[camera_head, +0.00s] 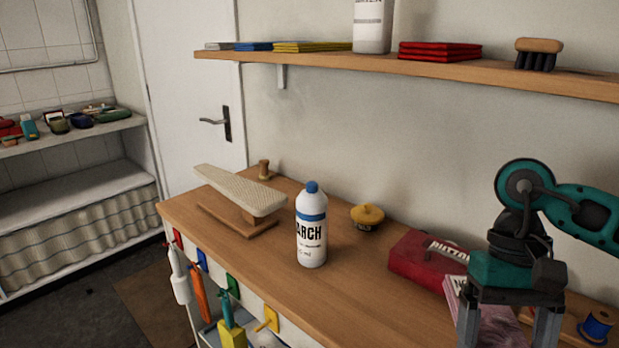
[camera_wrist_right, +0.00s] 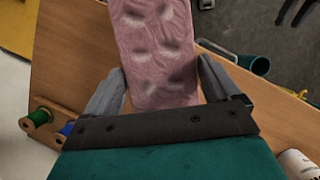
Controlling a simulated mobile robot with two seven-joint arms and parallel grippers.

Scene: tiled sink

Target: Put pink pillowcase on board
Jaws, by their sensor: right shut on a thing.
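The pink pillowcase (camera_head: 497,330) is at the lower right of the head view, partly hidden by my right gripper (camera_head: 508,335). In the right wrist view the pink pillowcase (camera_wrist_right: 153,45), with darker patches, lies between the fingers of my right gripper (camera_wrist_right: 163,85), which is shut on it. Whether it is clear of the wooden bench top cannot be told. The board (camera_head: 240,188), a small pale padded ironing board on a wooden stand, stands at the bench's left end with its top bare. My left gripper is not in view.
A starch bottle (camera_head: 312,235) stands on the bench between the board and my right gripper. A blue spool (camera_head: 597,325) is at right. A wall shelf (camera_head: 500,80) runs above.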

